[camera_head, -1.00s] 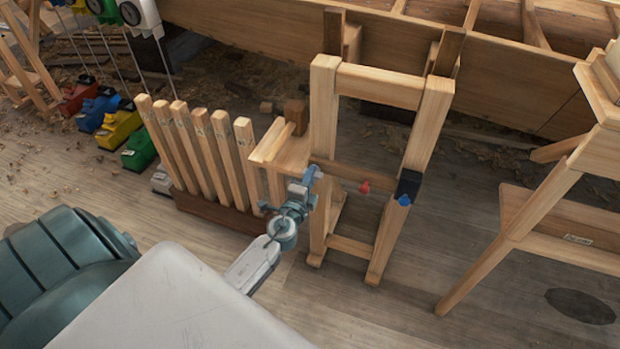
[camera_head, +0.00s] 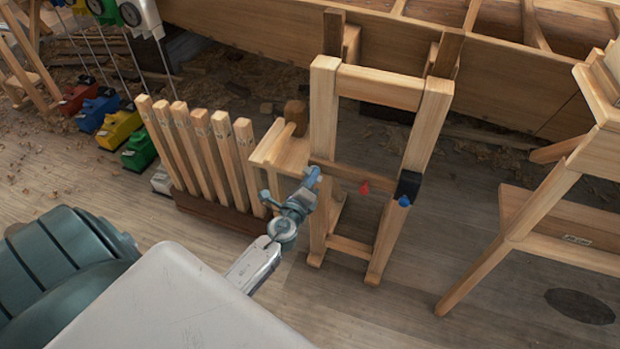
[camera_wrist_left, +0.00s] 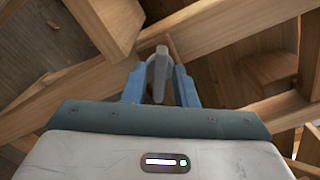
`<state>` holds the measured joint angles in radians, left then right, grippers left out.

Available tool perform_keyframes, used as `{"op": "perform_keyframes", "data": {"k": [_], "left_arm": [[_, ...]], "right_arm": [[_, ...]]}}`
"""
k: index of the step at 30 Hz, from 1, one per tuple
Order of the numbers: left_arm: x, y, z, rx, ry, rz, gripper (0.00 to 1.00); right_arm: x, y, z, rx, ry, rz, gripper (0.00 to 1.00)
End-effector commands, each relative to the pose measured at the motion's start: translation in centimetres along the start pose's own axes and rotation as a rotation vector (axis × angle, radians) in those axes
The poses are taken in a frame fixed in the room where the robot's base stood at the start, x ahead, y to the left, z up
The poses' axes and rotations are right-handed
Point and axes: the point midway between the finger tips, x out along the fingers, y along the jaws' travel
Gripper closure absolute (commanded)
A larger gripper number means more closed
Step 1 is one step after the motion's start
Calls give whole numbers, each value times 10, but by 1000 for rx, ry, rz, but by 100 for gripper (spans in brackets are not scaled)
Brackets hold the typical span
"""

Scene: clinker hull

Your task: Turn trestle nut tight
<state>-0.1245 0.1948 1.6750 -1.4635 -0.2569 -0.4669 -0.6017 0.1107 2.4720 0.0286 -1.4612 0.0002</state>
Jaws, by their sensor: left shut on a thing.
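The wooden trestle (camera_head: 325,110) stands upright in the middle of the head view, with two legs joined by rails. My left gripper (camera_head: 313,176) is at its left leg, at the height of the middle rail. In the left wrist view a grey nut (camera_wrist_left: 160,62) with a flat wing stands between the blue fingers of my left gripper (camera_wrist_left: 159,88), which are shut on it. The gripper hides this nut in the head view. A red knob (camera_head: 364,187) and a blue knob (camera_head: 404,200) show on the trestle to the right. My right gripper is out of view.
A rack of upright wooden slats (camera_head: 205,145) stands left of the trestle, close to my arm. A wooden hull (camera_head: 490,75) lies behind. Another wooden stand (camera_head: 540,205) is at the right. Coloured blocks (camera_head: 120,130) sit at the left. The floor between trestle and right stand is clear.

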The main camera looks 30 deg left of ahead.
Motion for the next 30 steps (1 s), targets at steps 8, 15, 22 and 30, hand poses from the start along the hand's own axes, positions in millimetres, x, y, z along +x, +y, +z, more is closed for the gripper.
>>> {"op": "perform_keyframes", "data": {"k": [8,15,22,30], "left_arm": [[-1,1,-1,4,2,2,97],[0,1,-1,3,1,2,67],[-2,1,-1,3,1,1,67],[-39,3,-2,2,3,2,67]], "right_arm": [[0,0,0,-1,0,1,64],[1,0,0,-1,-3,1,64],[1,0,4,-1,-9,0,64],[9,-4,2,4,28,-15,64]]}}
